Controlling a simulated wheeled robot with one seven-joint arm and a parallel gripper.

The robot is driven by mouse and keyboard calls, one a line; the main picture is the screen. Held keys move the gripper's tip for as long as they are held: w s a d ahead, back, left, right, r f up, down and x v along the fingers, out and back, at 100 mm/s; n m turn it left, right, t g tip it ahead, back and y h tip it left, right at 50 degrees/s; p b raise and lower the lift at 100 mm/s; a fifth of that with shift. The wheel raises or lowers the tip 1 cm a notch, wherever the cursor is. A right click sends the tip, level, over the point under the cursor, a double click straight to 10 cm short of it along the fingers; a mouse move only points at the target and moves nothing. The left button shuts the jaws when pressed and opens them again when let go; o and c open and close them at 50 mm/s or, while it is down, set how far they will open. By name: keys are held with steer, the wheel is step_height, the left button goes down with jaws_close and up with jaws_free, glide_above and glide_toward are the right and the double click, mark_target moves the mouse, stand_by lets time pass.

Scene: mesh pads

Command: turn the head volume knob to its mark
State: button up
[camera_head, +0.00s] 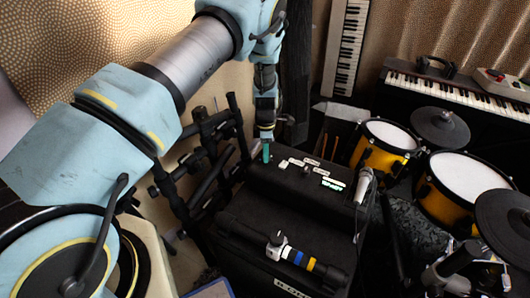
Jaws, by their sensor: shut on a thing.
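My gripper (266,137) reaches down from the upper middle to the left part of the black amplifier head's top (258,178). It is shut on a small upright teal piece (266,154) at its tips. I cannot tell whether this piece is the volume knob. Several small pale labels (297,162) lie to the right of the gripper on the same top, and one label (333,184) glows green. A small dark knob-like shape (306,170) sits among the labels. The volume mark is too small to make out.
A microphone (364,184) stands at the box's right edge. A black bar with a white clamp and coloured bands (296,256) lies in front. Yellow drums (386,145) and cymbals stand right, keyboards (452,92) behind, and a black frame rack (205,150) left.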

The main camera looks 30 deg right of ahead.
jaws_close()
